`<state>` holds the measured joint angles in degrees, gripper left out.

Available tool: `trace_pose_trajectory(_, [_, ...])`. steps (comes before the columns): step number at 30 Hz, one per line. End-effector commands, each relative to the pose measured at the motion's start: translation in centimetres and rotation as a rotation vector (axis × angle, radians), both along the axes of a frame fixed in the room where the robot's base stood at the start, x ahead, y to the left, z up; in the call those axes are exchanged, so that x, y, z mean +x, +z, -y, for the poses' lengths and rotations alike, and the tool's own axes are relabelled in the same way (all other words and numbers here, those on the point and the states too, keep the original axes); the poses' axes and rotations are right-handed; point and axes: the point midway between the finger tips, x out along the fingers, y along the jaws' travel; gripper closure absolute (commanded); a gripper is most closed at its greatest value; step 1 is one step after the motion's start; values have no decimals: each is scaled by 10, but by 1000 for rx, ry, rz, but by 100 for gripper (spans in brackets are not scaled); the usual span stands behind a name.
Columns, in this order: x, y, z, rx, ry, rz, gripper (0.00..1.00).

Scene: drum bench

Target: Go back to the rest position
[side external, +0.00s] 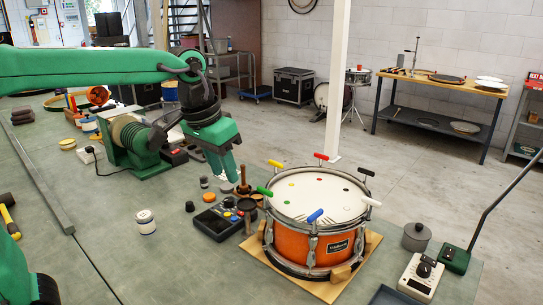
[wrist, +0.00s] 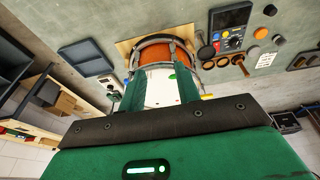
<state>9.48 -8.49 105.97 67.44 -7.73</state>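My gripper (side external: 226,172) hangs above the bench, to the left of and behind the drum, with its fingers pointing down. In the wrist view my gripper (wrist: 160,85) has its two green fingers apart, with nothing seen held between them. The orange snare drum (side external: 298,243) stands on a wooden board (side external: 262,262), apart from my gripper. Keys with coloured handles, among them red (side external: 321,156), green (side external: 264,191), blue (side external: 315,215) and white (side external: 371,201), sit around its rim. The drum (wrist: 160,53) also shows beyond the fingers in the wrist view.
A dark control box (side external: 218,222) and small knobs lie below my gripper. A green machine (side external: 135,148) stands left of it. A white jar (side external: 146,222), grey pot (side external: 416,237) and meter (side external: 420,275) are on the bench. The bench's front left is mostly clear.

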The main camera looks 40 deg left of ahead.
Motion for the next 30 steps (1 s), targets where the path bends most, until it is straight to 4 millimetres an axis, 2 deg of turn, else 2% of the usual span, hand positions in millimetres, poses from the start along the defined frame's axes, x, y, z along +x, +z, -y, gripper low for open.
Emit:
trace_pose_trajectory(1, [-12, -1, -6, 0, 4, 17, 67])
trace_pose_trajectory(8, [-55, -13, -29, 3, 15, 84, 67])
trace_pose_trajectory(18, [-115, -47, -52, 18, 32, 183, 67])
trace_pose_trajectory(24, [-136, -65, -59, 28, 38, 220, 67])
trace_pose_trajectory(30, [-143, -72, -61, 31, 39, 232, 67])
